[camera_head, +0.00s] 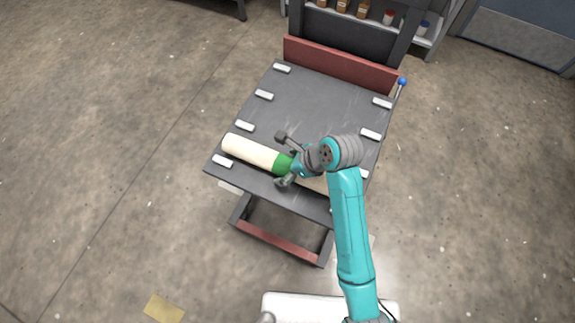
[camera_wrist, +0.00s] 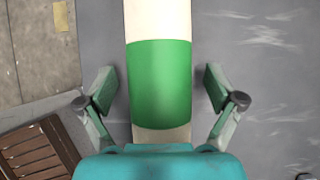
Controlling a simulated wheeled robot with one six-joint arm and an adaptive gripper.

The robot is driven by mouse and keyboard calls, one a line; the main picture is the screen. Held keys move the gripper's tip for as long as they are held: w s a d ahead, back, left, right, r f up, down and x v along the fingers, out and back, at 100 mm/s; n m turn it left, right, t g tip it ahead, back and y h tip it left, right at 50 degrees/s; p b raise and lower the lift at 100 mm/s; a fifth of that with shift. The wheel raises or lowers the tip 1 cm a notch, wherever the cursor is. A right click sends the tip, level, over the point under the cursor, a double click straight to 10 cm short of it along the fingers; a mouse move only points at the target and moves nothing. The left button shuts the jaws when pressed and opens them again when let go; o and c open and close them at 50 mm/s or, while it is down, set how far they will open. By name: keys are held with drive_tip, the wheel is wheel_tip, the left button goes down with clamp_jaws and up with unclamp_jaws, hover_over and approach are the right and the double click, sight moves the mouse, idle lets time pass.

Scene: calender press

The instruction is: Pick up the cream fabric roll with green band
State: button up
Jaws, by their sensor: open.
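The cream fabric roll (camera_head: 246,150) lies on the dark press table along its near edge, and its green band (camera_head: 283,163) shows next to my gripper. Part of the roll is hidden behind my gripper and arm. In the wrist view, the green band (camera_wrist: 160,85) runs between the fingers, with cream fabric (camera_wrist: 158,18) above it and a strip of beige below. My gripper (camera_wrist: 160,92) is open, one finger on each side of the band, with a visible gap on both sides. In the head view my gripper (camera_head: 288,160) is over the band.
The dark table (camera_head: 318,100) has several white blocks along its left and right sides and a red bar (camera_head: 340,64) across the back. A blue-knobbed lever (camera_head: 402,82) stands at the back right. The middle of the table is clear. A shelf with jars (camera_head: 388,17) stands behind.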

drive_tip(key=c, duration=1.6)
drive_tip(key=shift+r, duration=0.1)
